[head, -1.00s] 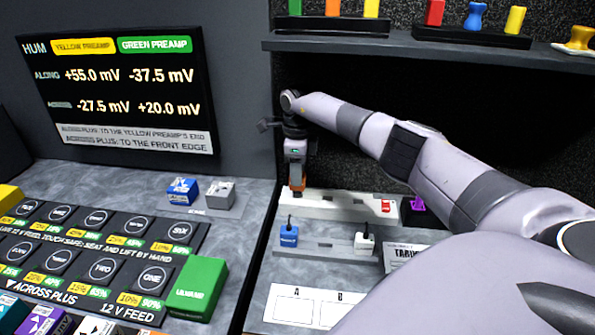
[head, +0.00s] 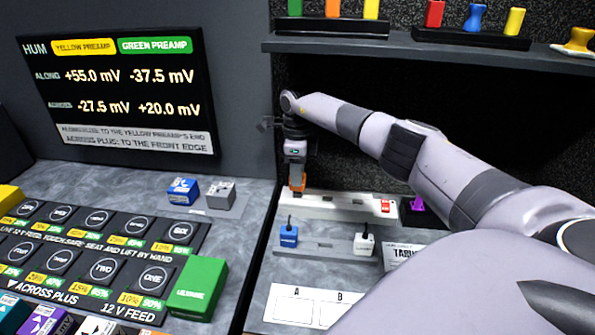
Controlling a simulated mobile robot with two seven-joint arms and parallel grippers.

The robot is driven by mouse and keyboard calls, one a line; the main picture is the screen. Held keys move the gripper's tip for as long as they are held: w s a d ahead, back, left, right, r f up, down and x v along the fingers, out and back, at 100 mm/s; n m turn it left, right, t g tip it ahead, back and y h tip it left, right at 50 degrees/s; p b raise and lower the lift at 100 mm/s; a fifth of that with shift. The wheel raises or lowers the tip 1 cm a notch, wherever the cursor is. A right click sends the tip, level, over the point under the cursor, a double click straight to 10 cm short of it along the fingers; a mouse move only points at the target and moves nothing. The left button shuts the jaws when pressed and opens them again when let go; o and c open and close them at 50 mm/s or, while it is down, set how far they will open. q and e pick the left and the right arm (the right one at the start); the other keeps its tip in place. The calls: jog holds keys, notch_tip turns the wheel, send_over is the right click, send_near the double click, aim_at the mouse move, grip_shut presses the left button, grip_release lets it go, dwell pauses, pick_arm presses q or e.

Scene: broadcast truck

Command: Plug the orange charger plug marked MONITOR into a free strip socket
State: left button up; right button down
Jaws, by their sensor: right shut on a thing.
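My right gripper (head: 297,176) points down at the left end of a white power strip (head: 330,207) and is shut on the orange plug (head: 297,182). The plug is at or just above the strip's top; I cannot tell whether it is seated. Its marking is too small to read. The strip has a red switch (head: 386,206) at its right end. My left gripper is out of view.
In front of the strip, a blue plug (head: 289,236) and a white plug (head: 364,243) stand on a grey rail (head: 325,247). A purple item (head: 418,203) sits right of the strip. A shelf (head: 440,46) overhangs behind. A white card (head: 293,304) marked A and B lies in front.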

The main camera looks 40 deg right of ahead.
jog(key=shift+f+b, duration=0.9)
jog(key=shift+f, duration=0.4)
jog(key=c, duration=0.7)
grip_release()
jog(key=shift+c, duration=0.2)
jog(key=shift+r, duration=3.6)
jog(key=shift+f, duration=0.1)
